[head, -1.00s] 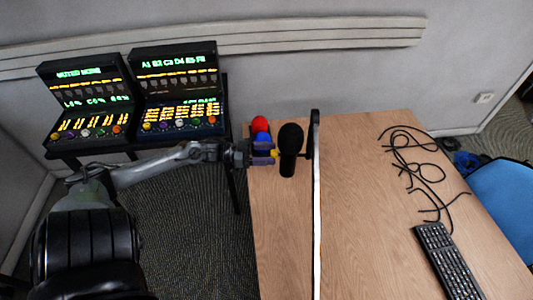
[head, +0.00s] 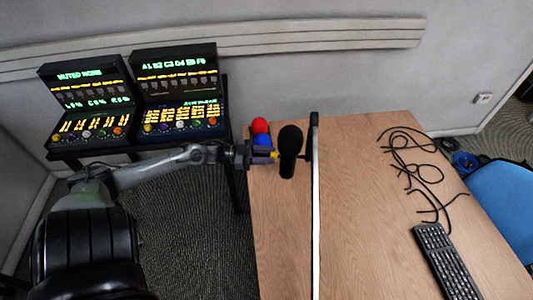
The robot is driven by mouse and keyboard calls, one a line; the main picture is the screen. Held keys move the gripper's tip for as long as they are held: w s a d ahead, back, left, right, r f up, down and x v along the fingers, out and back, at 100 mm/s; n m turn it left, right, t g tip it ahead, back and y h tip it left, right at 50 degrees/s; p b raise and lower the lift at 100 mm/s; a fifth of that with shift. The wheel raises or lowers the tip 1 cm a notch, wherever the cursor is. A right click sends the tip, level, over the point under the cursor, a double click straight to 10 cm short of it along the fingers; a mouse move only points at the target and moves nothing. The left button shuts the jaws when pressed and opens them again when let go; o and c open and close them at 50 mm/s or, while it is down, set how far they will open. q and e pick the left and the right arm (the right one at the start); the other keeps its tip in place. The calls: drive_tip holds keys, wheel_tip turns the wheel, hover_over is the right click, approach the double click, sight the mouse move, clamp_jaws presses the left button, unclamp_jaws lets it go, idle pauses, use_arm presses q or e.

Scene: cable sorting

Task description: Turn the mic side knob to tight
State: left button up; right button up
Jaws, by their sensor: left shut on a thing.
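A black microphone (head: 290,150) stands upright at the left side of the wooden table, beside a tall thin stand with a white edge. My right gripper is not in view.
A red ball (head: 260,125) and a blue ball (head: 262,141) sit just behind my left gripper. The thin stand (head: 316,220) crosses the table (head: 365,230). Black cables (head: 420,172) and a keyboard (head: 446,262) lie at the right. Two lit consoles (head: 180,92) stand at the left.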

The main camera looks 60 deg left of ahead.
use_arm(q)
drive_tip(key=shift+s+d+f+m+p, duration=0.1)
drive_tip(key=shift+m+p, duration=0.9)
drive_tip(key=shift+m, duration=2.9)
drive_tip(key=shift+f+m+p, duration=0.1)
drive_tip(key=shift+m+p, duration=0.85)
drive_tip(key=shift+m, duration=2.95)
drive_tip(key=o, duration=1)
drive_tip(key=shift+o, duration=0.2)
drive_tip(key=v, duration=1)
drive_tip(key=shift+s+a+p, duration=0.25)
drive_tip(key=shift+s+p, duration=0.05)
drive_tip(key=shift+p, duration=0.1)
